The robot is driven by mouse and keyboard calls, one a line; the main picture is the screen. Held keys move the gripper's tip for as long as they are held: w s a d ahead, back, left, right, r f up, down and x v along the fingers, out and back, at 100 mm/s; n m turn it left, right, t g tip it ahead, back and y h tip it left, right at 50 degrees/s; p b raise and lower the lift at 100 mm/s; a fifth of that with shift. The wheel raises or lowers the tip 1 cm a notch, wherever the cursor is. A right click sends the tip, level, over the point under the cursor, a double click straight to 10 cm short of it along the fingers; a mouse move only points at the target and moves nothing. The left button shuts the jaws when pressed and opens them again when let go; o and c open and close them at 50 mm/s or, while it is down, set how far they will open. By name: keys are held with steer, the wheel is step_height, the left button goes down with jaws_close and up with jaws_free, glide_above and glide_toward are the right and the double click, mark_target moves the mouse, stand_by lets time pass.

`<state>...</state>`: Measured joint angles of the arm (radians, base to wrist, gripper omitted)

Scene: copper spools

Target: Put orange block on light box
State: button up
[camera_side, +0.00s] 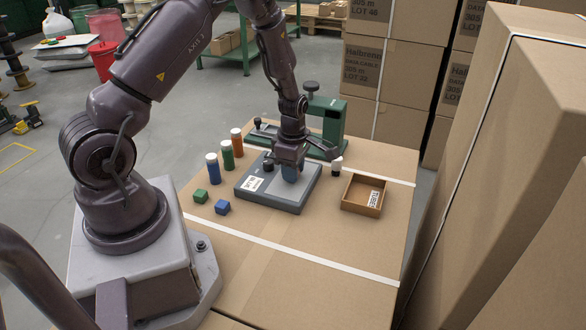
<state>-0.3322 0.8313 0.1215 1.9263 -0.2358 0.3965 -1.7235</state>
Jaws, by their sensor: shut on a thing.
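No orange block shows clearly; the only orange thing I make out is an upright orange bottle (237,144) with a white cap. A flat grey box (275,203) with a blue-grey top and a white label lies mid-table; it may be the light box. My gripper (290,165) points down over this grey box. It is shut on a small blue thing (291,174), partly hidden by the fingers. I cannot tell whether the blue thing touches the top of the grey box.
A green bottle (227,156) and a blue bottle (213,168) stand left, with a green cube (200,196) and blue cube (222,207) in front. A green press (327,118) stands behind. The table front is clear.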

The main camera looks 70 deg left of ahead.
steer(key=shift+f, duration=0.15)
steer(key=o, duration=0.9)
